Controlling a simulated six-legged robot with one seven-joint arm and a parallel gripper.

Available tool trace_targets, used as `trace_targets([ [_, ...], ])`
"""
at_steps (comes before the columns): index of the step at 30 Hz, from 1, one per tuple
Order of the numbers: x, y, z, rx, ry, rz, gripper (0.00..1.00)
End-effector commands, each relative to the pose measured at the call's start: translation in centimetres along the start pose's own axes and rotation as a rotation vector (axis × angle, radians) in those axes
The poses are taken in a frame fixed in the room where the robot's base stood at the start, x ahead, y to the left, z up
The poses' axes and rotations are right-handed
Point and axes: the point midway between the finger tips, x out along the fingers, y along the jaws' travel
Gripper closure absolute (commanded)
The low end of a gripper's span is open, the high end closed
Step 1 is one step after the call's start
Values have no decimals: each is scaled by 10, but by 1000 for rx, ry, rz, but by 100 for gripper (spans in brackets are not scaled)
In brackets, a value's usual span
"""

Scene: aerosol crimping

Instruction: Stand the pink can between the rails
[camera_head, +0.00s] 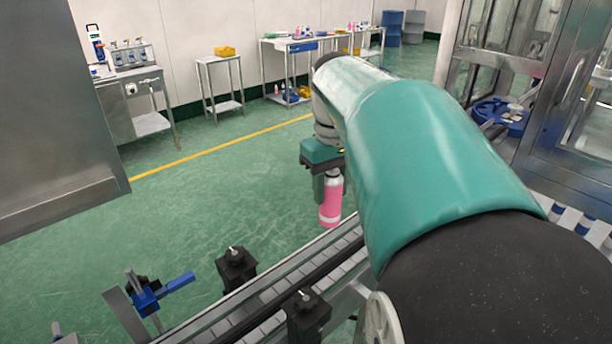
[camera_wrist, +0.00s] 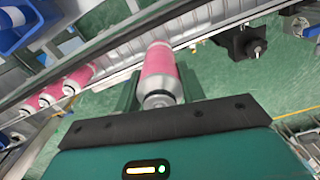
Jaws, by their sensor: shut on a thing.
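My gripper (camera_head: 329,178) is shut on the pink can (camera_head: 331,205), a pink cylinder with a silver top. In the head view the can hangs upright just beyond the conveyor's far edge, as seen in the picture. In the wrist view the pink can (camera_wrist: 159,70) lies between the two green fingers (camera_wrist: 160,88), its silver top toward the camera. The conveyor with its rails (camera_head: 272,290) runs from lower left toward the middle; my arm hides part of it. How high the can is above the belt, I cannot tell.
Several other pink cans (camera_wrist: 50,93) stand in a row at left in the wrist view. Black brackets (camera_head: 236,268) flank the conveyor, with a blue clamp (camera_head: 150,295) beside it. A steel panel (camera_head: 50,120) fills the left. Green floor beyond is open.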

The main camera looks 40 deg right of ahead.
Motion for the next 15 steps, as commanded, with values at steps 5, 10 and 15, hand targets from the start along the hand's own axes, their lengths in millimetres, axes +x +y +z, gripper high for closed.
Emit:
trace_targets([
  [5,12,0,0,0,-2,-1,83],
  [10,25,0,0,2,-3,-2,83],
  [15,37,-1,0,4,-3,-2,83],
])
